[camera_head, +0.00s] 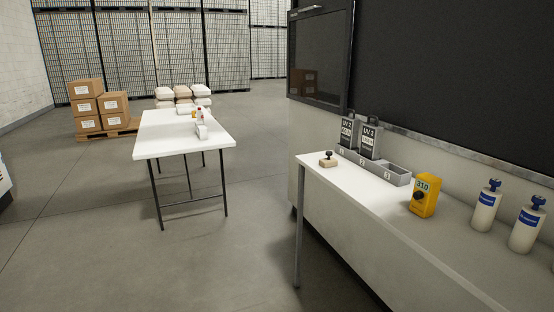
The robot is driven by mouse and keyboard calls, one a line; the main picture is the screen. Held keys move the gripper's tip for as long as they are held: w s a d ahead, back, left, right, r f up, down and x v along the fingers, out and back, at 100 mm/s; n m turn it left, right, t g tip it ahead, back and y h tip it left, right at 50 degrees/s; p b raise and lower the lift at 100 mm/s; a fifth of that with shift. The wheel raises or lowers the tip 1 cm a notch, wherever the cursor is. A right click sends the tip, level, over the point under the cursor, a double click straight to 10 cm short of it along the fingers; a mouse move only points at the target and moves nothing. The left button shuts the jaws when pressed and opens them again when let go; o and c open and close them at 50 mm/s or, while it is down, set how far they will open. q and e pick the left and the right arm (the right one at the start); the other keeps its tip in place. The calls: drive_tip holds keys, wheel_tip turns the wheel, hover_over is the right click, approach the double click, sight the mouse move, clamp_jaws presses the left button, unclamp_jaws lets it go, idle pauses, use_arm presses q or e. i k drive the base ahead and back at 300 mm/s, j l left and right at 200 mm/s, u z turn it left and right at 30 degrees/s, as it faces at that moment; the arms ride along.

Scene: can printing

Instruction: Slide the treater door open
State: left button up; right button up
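A large grey machine stands on the right. A dark panel that looks like the treater door (318,58) is on its left part, with a light bar handle (304,12) near its top edge. The panel looks closed, and its dark surface reflects the boxes. A wider black panel (450,70) is to its right. Neither of my grippers shows in the head view, so I cannot see whether they touch anything.
A white table (183,142) stands left. Floor between is clear.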

sight(320, 39)
drive_tip(key=i+u, duration=0.4)
drive_tip(key=i, duration=2.15)
